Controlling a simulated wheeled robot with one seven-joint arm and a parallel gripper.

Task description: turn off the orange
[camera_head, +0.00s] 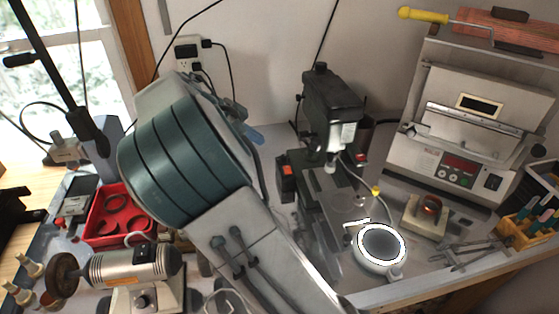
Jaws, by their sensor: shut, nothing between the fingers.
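No thing that is plainly an orange fruit shows. Several parts are orange. A silver bench motor (130,267) with an orange band and a dark round wheel stands at the lower left. An orange-red switch (286,169) sits on the left side of the black drill press (331,110). A small beige block (426,214) with a reddish-orange round part stands right of the press. I cannot tell which of these is on. My gripper does not show in the head view, so its place relative to them cannot be seen.
A large teal and grey ribbed body (185,160) hides the bench middle. A red tray (112,217) lies left of it. A kiln with red digits (460,150) stands at the right, behind a bright white-ringed disc (381,245) and a tool holder (529,222).

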